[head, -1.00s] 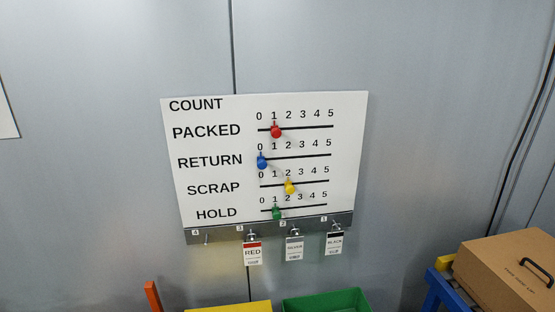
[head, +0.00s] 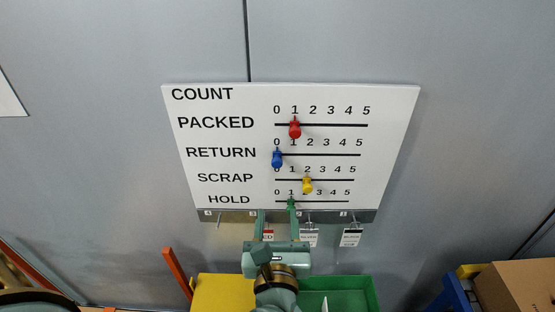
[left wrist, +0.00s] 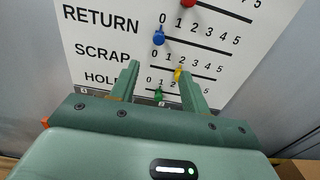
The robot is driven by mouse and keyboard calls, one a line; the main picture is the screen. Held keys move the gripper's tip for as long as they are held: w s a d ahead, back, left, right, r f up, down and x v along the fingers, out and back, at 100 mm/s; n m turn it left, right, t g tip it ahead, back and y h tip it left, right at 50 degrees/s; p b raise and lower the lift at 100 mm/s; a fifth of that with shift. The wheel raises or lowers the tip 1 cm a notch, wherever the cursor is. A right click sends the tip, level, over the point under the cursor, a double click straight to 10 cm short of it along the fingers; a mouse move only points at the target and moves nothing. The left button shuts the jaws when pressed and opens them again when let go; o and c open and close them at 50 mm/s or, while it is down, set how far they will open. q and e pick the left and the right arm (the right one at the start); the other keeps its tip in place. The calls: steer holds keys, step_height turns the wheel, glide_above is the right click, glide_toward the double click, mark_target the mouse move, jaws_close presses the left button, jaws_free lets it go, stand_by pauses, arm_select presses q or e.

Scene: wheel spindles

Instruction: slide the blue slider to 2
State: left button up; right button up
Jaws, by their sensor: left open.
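The blue slider (head: 277,158) sits at 0 on the RETURN row of the white count board (head: 400,100). It also shows in the left wrist view (left wrist: 159,36), beyond my fingertips. The red slider (head: 295,128) is at 1 on PACKED, the yellow slider (head: 307,186) at about 2 on SCRAP. The green slider (head: 291,204) is at about 1 on HOLD, partly behind a finger. My left gripper (head: 276,212) is open and empty, in front of the board's lower edge, below the blue slider. In the left wrist view its fingers (left wrist: 160,75) point up at the board. My right gripper is not in view.
A yellow bin (head: 222,292) and a green bin (head: 350,290) stand below. A cardboard box (head: 515,288) is at the lower right.

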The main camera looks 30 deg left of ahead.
arm_select(q)
glide_toward(277, 164)
steer(key=b+x, duration=0.1)
steer(key=x, duration=0.6)
steer(key=shift+w+b, duration=0.1)
steer(key=shift+b, duration=0.3)
steer(key=shift+w+a, duration=0.35)
steer(key=shift+w, duration=0.15)
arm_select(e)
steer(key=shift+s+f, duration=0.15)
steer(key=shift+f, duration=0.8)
arm_select(q)
steer(key=shift+c, duration=0.3)
